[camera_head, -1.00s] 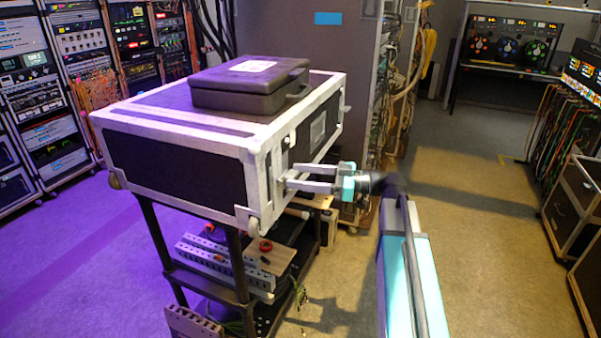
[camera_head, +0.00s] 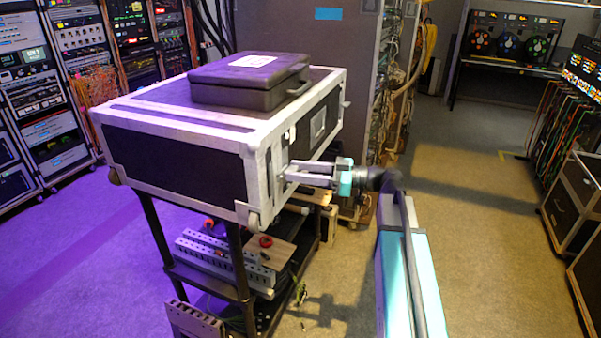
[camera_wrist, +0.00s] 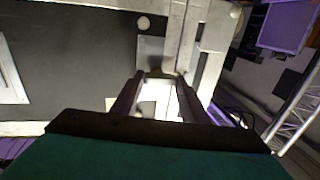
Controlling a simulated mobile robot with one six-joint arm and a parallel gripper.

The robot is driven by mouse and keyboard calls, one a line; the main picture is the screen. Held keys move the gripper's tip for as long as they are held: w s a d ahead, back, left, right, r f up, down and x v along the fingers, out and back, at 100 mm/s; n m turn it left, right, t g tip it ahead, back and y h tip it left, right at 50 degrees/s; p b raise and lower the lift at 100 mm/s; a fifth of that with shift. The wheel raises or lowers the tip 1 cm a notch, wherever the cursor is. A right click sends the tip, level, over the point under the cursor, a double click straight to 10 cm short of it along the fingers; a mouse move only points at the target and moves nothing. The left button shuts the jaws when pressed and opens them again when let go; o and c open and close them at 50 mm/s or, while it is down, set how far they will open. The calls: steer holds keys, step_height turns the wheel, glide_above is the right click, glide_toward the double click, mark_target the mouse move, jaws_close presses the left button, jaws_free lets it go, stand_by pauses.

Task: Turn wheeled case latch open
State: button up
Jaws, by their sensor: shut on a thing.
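The wheeled case (camera_head: 175,165) is black with pale metal edging and small wheels at its lower corners. It lies on a dark cart. My gripper (camera_head: 288,172) reaches in from the right to the case's right-hand face and is shut on the latch there. The fingers hide most of the latch in the head view. In the wrist view, my gripper's fingertips (camera_wrist: 161,76) are at the latch (camera_wrist: 158,73), beside the metal edge of the case (camera_wrist: 70,65). The latch is small and partly covered, so its exact angle is unclear.
A closed black box (camera_head: 250,82) lies on top of the case. The cart (camera_head: 240,262) holds tools and metal parts on its lower shelf. Equipment racks (camera_head: 45,90) stand at the left. The floor to the right of the cart is open.

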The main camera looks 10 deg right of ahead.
steer(key=shift+f+m+b, duration=0.15)
steer(key=shift+m+b, duration=0.15)
steer(key=shift+b, duration=0.1)
steer(key=m+t+b, duration=0.1)
steer(key=m+b, duration=0.1)
steer(key=m, duration=0.4)
steer(key=m+t+b, duration=0.2)
steer(key=m, duration=0.5)
steer(key=m+t+b, duration=0.1)
steer(key=m+b, duration=0.1)
steer(key=m, duration=0.4)
steer(key=shift+s+a+f+m+t+b, duration=0.1)
steer(key=shift+f+m+t+b, duration=0.2)
steer(key=shift+b, duration=0.1)
steer(key=o, duration=1.1)
steer(key=shift+r, duration=0.1)
steer(key=shift+c, duration=0.2)
steer(key=b+v, duration=0.3)
steer(key=v, duration=1.1)
